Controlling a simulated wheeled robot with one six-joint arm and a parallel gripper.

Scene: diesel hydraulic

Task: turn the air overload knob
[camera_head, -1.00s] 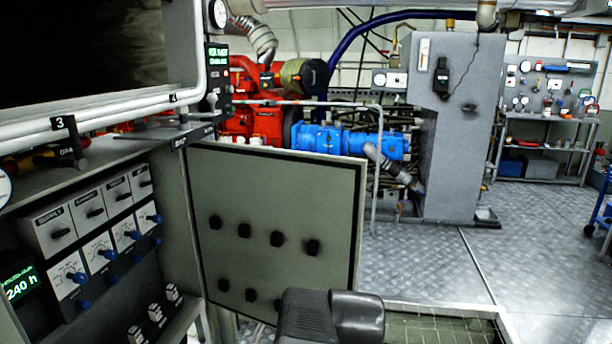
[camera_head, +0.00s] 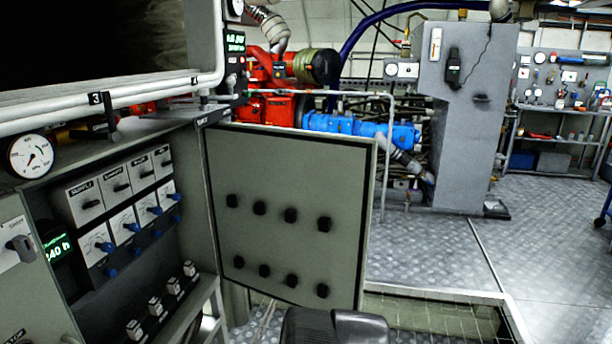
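No label reading air overload is legible, so I cannot tell which knob it is. An open control cabinet at left has upper selector units with dark knobs (camera_head: 116,186) and, below them, dials with blue knobs (camera_head: 132,227). A grey-black knob (camera_head: 20,243) sits on a light panel at the left edge. The open grey door (camera_head: 290,165) carries two rows of black knobs (camera_head: 290,215). A dark grey rounded part of my arm shows at the bottom centre, below the door. My gripper's fingers are not visible.
A round pressure gauge (camera_head: 31,156) and a green display (camera_head: 58,247) are at left. Pale switches (camera_head: 155,307) line the cabinet's lower ledge. Behind the door stand a blue pump (camera_head: 360,128) and a grey column (camera_head: 465,120). The metal floor (camera_head: 535,235) at right is clear.

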